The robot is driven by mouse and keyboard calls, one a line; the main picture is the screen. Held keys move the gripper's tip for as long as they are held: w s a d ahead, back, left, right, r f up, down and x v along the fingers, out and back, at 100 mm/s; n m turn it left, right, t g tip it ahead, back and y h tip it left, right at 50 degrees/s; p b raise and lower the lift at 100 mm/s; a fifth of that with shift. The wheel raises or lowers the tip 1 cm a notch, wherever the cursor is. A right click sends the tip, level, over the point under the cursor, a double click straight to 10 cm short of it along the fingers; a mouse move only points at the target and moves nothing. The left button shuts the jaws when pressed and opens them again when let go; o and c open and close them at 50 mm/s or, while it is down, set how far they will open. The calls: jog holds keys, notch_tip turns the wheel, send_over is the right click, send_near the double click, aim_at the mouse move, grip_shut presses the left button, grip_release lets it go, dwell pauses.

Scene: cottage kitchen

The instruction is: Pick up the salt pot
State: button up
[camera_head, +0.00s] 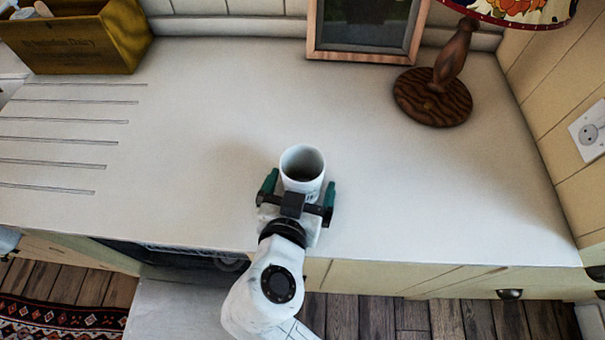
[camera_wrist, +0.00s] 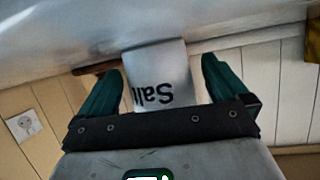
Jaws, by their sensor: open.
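The salt pot (camera_head: 303,165) is a white open-topped cylinder standing upright on the white counter (camera_head: 220,130), near its front edge. The wrist view shows the pot (camera_wrist: 160,75) upside down with dark "Salt" lettering. My gripper (camera_head: 300,188) is open, with its green fingers on either side of the pot. In the wrist view the gripper (camera_wrist: 160,85) shows a small gap between each finger and the pot. The pot's lower part is partly hidden by my gripper in the head view.
A wooden lamp (camera_head: 434,95) with a patterned shade stands at the back right. A picture frame (camera_head: 366,30) leans at the back wall. A wooden crate (camera_head: 75,45) is at the back left. The counter around the pot is clear. A wall socket (camera_head: 588,130) is at right.

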jog(key=c, duration=1.1)
jog(key=shift+r, duration=0.1)
